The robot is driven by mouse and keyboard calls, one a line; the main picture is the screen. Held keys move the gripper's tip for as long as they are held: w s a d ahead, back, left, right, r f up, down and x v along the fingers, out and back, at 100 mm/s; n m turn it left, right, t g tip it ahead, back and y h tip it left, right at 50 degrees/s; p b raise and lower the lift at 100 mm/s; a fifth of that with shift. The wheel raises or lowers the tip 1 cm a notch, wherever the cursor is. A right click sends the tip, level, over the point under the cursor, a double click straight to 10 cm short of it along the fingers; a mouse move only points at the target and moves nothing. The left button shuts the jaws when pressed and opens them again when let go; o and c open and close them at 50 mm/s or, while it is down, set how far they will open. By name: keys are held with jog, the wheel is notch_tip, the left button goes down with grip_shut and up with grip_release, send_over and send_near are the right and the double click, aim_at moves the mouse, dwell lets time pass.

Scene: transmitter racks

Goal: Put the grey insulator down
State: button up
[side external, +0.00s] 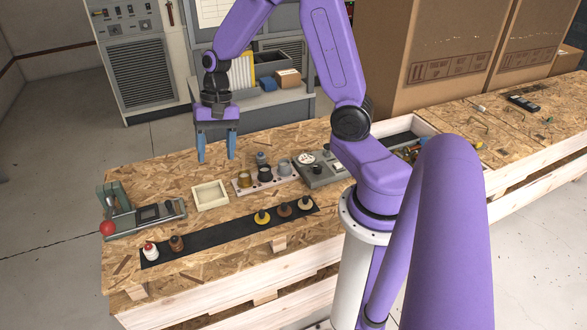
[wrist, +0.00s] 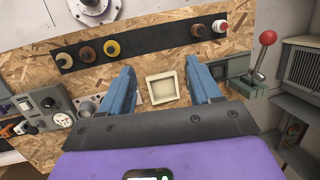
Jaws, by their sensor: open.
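My gripper (side external: 216,158) is open above the wooden workbench, behind and left of the holed rack. A grey cylindrical piece (side external: 285,168), which looks like the grey insulator, stands at the right end of the pale holed rack (side external: 266,186). A black piece (side external: 264,172) and a tan piece (side external: 244,177) stand left of it in the rack. Another small grey piece (side external: 261,158) stands just behind the rack; I cannot tell which grey piece is the insulator named.
A cream square tray (side external: 211,208) lies left of the rack. A black strip (side external: 215,231) in front bears several coloured insulators. A red-knobbed lever device (side external: 140,220) stands at the left; a grey meter box (side external: 322,180) is right of the rack. The bench's back left is clear.

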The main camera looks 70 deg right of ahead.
jog(key=s+a+r+n+h, duration=0.1)
jog(key=s+a+r+n, duration=0.1)
jog(key=s+n, duration=0.4)
jog(key=s+a+r+n+h, duration=0.1)
jog(key=s+a+r+n, duration=0.1)
jog(key=s+n, duration=0.5)
jog(key=s+a+r+n, duration=0.1)
jog(key=s+a+n, duration=0.3)
jog(key=s+n, duration=0.2)
jog(key=shift+s+r+n+h, duration=0.4)
jog(key=shift+s, duration=0.6)
jog(key=shift+o, duration=0.3)
jog(key=shift+s+d+r+n, duration=0.1)
jog(key=shift+s+d+n, duration=0.1)
jog(key=shift+s+n, duration=0.55)
jog(key=shift+w, duration=0.1)
